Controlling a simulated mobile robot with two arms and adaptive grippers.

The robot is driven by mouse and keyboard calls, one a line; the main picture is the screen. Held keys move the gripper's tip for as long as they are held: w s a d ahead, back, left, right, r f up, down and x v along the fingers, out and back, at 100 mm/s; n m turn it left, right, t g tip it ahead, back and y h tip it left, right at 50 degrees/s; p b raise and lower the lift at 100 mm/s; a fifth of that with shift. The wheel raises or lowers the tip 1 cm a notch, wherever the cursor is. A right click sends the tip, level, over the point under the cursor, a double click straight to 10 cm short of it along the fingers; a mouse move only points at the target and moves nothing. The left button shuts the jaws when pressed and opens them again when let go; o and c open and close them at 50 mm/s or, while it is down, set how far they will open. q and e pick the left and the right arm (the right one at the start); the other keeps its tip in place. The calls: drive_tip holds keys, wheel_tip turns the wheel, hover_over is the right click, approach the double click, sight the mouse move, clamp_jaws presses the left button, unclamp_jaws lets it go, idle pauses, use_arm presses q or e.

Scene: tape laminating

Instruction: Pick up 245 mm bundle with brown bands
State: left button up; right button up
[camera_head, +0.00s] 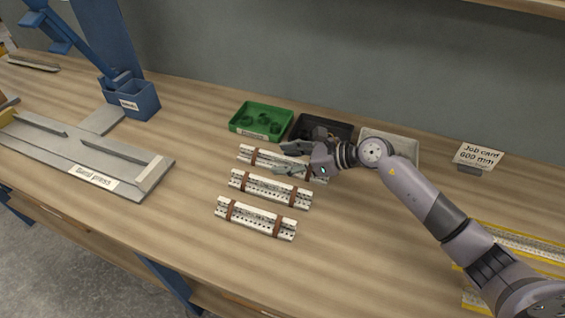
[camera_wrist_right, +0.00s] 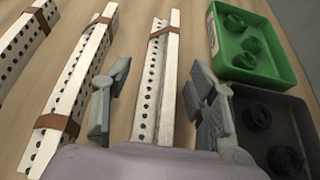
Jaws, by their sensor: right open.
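Three white perforated bundles with brown bands lie side by side on the wooden bench in the head view: a back one (camera_head: 259,157), a middle one (camera_head: 270,188) and a front one (camera_head: 256,217). My right gripper (camera_head: 285,159) is open over the back bundle and partly covers it. In the right wrist view the open fingers (camera_wrist_right: 157,105) stand on either side of the back bundle (camera_wrist_right: 152,100), with its far brown band in sight. The middle bundle (camera_wrist_right: 75,90) lies left of the fingers. The bundles' lengths cannot be read. My left gripper is not in view.
A green bin (camera_head: 261,134) with dark round parts and a black bin (camera_head: 347,130) stand close behind the bundles, beside a grey bin (camera_head: 404,135). A job card (camera_head: 478,155) stands at right. A band press (camera_head: 88,166) is at left.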

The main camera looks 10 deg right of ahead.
drive_tip(key=shift+c, duration=0.4)
clamp_jaws()
idle(0.4)
